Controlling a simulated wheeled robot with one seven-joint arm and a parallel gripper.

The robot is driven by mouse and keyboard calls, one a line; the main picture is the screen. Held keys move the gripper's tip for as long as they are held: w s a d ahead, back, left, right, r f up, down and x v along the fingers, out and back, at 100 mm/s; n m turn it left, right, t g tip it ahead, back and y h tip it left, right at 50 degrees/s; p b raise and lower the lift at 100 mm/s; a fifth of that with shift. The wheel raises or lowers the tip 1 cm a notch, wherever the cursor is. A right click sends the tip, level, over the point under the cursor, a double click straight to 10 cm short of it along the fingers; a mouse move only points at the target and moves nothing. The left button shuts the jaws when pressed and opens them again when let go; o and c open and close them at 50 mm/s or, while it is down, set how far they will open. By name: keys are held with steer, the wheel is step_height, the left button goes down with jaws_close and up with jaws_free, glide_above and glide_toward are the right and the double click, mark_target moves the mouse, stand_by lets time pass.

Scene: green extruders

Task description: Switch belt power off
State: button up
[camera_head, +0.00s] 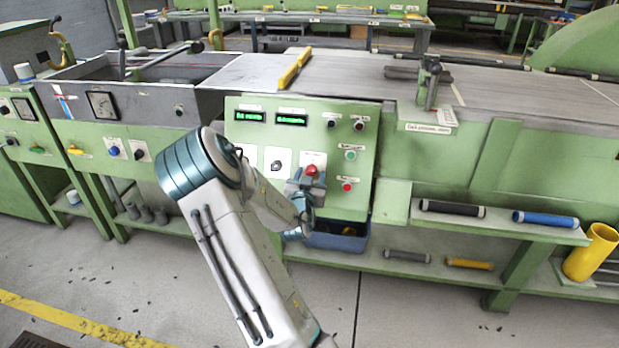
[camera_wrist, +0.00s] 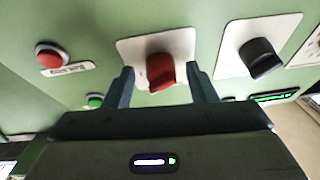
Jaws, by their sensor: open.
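A red rotary knob (camera_wrist: 161,72) on a white plate sits on the green control panel (camera_head: 243,143). In the wrist view my gripper (camera_wrist: 160,84) is open, with one finger on each side of the red knob. A small gap shows between each finger and the knob. In the head view the red knob (camera_head: 311,170) shows just above my gripper (camera_head: 308,184). I cannot read a label by the knob, so I cannot tell whether it is the belt power switch.
A black rotary knob (camera_wrist: 262,58) on a white plate is beside the red one. A red push button (camera_wrist: 50,55) and a green button (camera_wrist: 95,101) are on the other side. A blue bin (camera_head: 336,238) stands on the shelf below the panel.

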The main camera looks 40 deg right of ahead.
steer(key=c, duration=0.9)
steer(key=shift+c, duration=0.2)
steer(key=shift+n, duration=0.3)
steer(key=shift+s+d+n+t+y+b, duration=0.15)
steer(key=shift+n+t+y+b, duration=0.3)
steer(key=shift+n, duration=0.65)
steer(key=n+y, duration=0.1)
steer(key=n, duration=0.1)
steer(key=n+t+b, duration=0.1)
steer(key=n, duration=0.1)
steer(key=shift+s+d+r+y, duration=0.1)
steer(key=shift+y, duration=0.25)
steer(key=n+y, duration=0.1)
steer(key=n, duration=0.1)
steer(key=n+y, duration=0.1)
steer(key=n, duration=0.4)
steer(key=shift+s+d+r+n+y, duration=0.1)
steer(key=shift+d+r+n+y, duration=0.1)
steer(key=shift+r+n+y, duration=0.15)
